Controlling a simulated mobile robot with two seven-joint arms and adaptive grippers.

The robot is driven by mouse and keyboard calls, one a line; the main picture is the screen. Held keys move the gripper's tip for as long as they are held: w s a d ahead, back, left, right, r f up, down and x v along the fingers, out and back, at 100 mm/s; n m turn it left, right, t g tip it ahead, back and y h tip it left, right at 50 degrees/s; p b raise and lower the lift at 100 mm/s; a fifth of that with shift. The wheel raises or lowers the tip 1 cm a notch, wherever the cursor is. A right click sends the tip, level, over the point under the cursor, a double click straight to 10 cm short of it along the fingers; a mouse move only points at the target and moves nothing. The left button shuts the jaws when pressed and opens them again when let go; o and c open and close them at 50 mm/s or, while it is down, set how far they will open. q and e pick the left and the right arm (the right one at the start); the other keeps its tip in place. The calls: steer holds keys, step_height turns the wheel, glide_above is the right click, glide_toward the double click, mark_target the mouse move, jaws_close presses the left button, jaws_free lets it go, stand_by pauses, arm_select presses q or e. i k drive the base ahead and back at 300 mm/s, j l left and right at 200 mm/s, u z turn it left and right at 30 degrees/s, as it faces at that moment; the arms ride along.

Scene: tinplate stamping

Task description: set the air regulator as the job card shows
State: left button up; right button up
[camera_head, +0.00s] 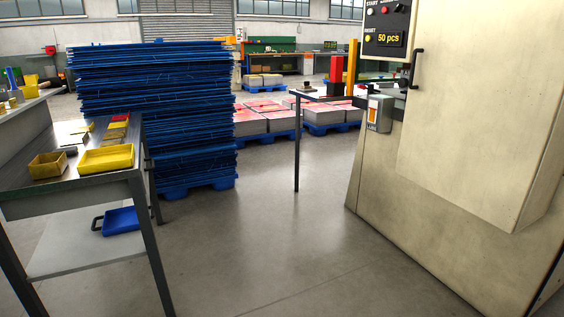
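I cannot make out an air regulator or a job card in the head view. A cream machine cabinet (477,125) fills the right side. Neither of my grippers is in view.
A metal table (52,189) at left holds yellow trays (106,159); a blue tray (124,222) sits on its lower shelf. A tall stack of blue sheets (150,100) stands behind. Another table (297,150) adjoins the machine. The middle floor (255,235) is clear.

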mark_target(403, 83)
steer(key=i+j+z, duration=0.3)
steer(key=i, duration=0.25)
steer(key=i+j+z, duration=0.3)
steer(key=i+j, duration=0.25)
